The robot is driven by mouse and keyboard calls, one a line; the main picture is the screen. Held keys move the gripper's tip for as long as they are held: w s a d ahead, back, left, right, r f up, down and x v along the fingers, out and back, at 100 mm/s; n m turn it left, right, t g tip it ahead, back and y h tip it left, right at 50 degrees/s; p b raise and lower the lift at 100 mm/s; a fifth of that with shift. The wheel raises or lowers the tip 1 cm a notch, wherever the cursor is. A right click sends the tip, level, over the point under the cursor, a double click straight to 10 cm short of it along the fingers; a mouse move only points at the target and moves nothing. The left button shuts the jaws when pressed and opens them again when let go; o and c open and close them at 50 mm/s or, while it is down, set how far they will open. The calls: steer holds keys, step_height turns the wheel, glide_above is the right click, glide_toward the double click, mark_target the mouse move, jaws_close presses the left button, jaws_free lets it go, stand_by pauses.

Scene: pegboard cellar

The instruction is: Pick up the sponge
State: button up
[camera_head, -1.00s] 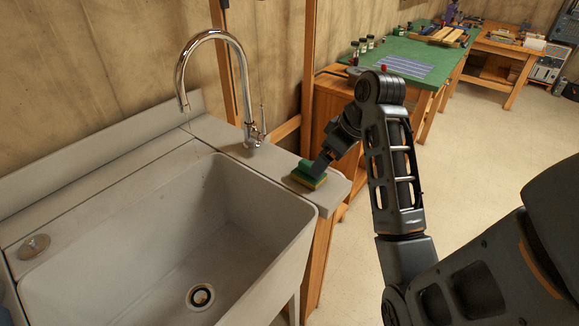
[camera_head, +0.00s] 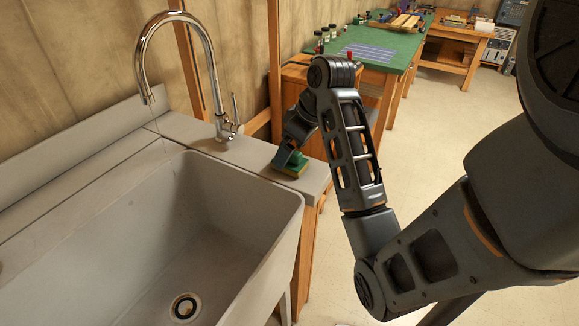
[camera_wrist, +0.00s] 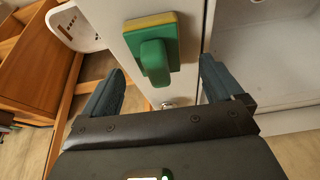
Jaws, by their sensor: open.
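The sponge (camera_head: 289,168) is green with a yellow layer and lies on the grey counter strip at the right end of the sink. In the wrist view, the sponge (camera_wrist: 165,22) shows a raised green block on its face. My gripper (camera_head: 288,153) is just above the sponge in the head view, and its fingertips are partly hidden by the wrist. In the wrist view, my gripper (camera_wrist: 162,68) is open, with one dark finger on each side of the sponge's raised block. Nothing is held, and a gap shows between each finger and the sponge.
The deep sink basin (camera_head: 225,215) is left of the sponge, with a tall chrome faucet (camera_head: 205,50) behind it. A green-topped workbench (camera_head: 385,45) with bottles stands behind. The floor (camera_head: 440,130) at right is clear.

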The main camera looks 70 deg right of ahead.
steer(key=x, duration=0.3)
steer(key=shift+d+f, duration=0.1)
steer(key=shift+f, duration=0.2)
steer(key=shift+s, duration=0.1)
steer(key=shift+c, duration=0.4)
steer(key=c, duration=1.1)
